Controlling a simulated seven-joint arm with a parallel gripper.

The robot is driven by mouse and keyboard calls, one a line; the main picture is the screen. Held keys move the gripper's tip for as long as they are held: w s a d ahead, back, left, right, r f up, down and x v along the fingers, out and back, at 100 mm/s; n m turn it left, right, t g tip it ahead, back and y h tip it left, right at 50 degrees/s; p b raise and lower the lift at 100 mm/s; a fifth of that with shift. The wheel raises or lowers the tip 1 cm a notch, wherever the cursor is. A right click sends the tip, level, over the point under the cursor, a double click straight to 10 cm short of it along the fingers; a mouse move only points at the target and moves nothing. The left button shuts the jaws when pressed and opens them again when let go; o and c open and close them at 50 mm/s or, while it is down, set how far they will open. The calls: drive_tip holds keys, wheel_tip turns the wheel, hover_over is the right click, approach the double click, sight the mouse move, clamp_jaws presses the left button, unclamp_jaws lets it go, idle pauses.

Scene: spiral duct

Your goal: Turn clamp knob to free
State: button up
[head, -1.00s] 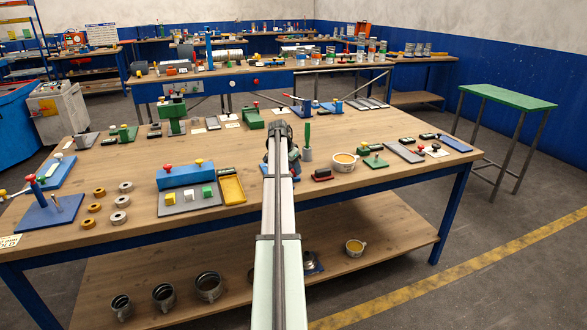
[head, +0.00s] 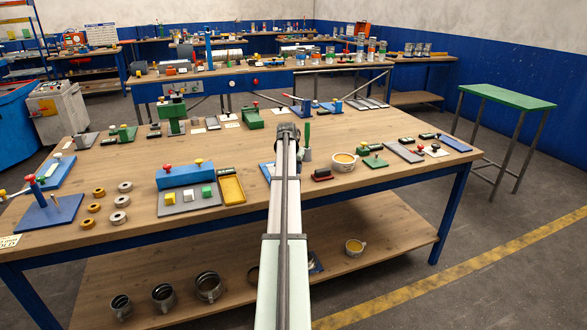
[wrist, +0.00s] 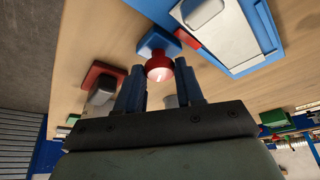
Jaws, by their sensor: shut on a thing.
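In the wrist view, a round red knob (wrist: 160,68) with a white mark on its face sits on a small blue base (wrist: 152,42). My gripper (wrist: 160,74) has its two blue fingers on either side of this knob and is shut on it. The far sides of the knob and the exact contact are hidden. In the head view my arm reaches over the bench; its dark end (head: 289,130) shows, but the fingers and the knob are hidden behind it.
In the wrist view, a silver plate on a blue frame (wrist: 235,40) lies close to the right, and a red block with a grey top (wrist: 103,84) to the left. On the wooden bench (head: 340,205), a cup-like ring (head: 343,162) and a dark red-topped piece (head: 322,174) stand right of my arm.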

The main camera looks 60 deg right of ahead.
drive_tip(key=n, duration=0.2)
drive_tip(key=n+t, duration=0.1)
drive_tip(key=n, duration=0.1)
drive_tip(key=n+t+y, duration=0.1)
drive_tip(key=n, duration=0.1)
drive_tip(key=shift+s+d, duration=0.1)
drive_tip(key=shift+s, duration=0.15)
drive_tip(key=n+y, duration=0.1)
drive_tip(key=n, duration=0.2)
drive_tip(key=n+t, duration=0.1)
drive_tip(key=n, duration=0.2)
drive_tip(key=shift+s+d+t+y, duration=0.1)
drive_tip(key=shift+d+t+y, duration=0.05)
drive_tip(key=shift+t+y, duration=0.2)
drive_tip(key=shift+n, duration=0.3)
drive_tip(key=o, duration=1)
drive_tip(key=v, duration=1.3)
drive_tip(key=shift+s+r, duration=0.2)
drive_tip(key=shift+r, duration=0.15)
